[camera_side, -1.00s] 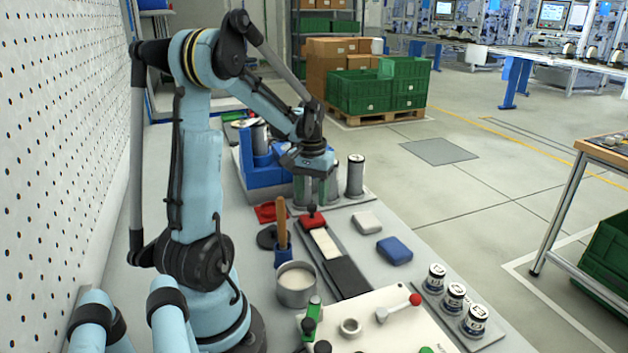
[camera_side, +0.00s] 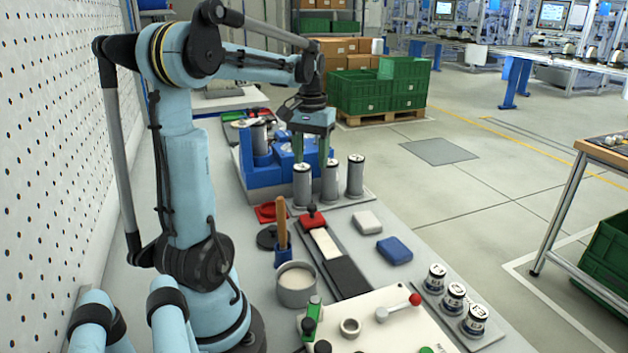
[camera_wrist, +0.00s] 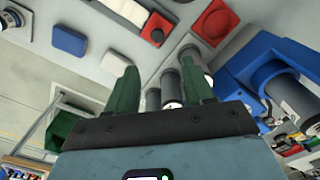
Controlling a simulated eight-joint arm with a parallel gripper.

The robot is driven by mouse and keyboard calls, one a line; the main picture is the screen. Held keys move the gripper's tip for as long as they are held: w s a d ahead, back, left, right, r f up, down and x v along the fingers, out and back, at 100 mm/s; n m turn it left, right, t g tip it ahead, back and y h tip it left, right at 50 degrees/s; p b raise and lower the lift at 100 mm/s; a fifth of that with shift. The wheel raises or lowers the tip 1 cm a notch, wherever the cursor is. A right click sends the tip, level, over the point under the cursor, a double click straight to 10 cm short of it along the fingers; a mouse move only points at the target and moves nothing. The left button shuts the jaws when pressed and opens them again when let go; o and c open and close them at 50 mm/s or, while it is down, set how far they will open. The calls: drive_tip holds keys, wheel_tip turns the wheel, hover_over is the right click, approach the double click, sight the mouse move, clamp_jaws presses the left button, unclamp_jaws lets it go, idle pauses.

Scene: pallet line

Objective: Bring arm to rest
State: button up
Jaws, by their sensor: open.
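My gripper (camera_side: 311,147) is raised over the row of grey cylinders at the far part of the bench. Its two green fingers stand apart with nothing held between them. In the wrist view the gripper (camera_wrist: 163,90) shows the fingers spread, with grey cylinders (camera_wrist: 190,75) beyond them. In the side view, upright cylinders (camera_side: 331,180) stand below and in front of the fingers, beside a blue fixture (camera_side: 262,172). The fingers partly overlap the fixture in the picture.
A red block (camera_side: 312,217) on a dark strip, a white block (camera_side: 367,222) and a blue block (camera_side: 394,250) lie nearer. A pot (camera_side: 296,284), a tool holder (camera_side: 283,255) and small jars (camera_side: 454,298) stand on the bench. A perforated wall (camera_side: 60,150) is at left.

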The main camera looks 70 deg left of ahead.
drive_tip(key=w+d+f+m+t, duration=0.1)
drive_tip(key=d+m+t, duration=0.2)
drive_tip(key=d, duration=1)
drive_tip(key=w+d+f+m+t, duration=0.1)
drive_tip(key=d+m+t, duration=0.3)
drive_tip(key=d, duration=1)
drive_tip(key=shift+w+f+m, duration=0.25)
drive_tip(key=shift+f+m, duration=0.55)
drive_tip(key=shift+m, duration=0.2)
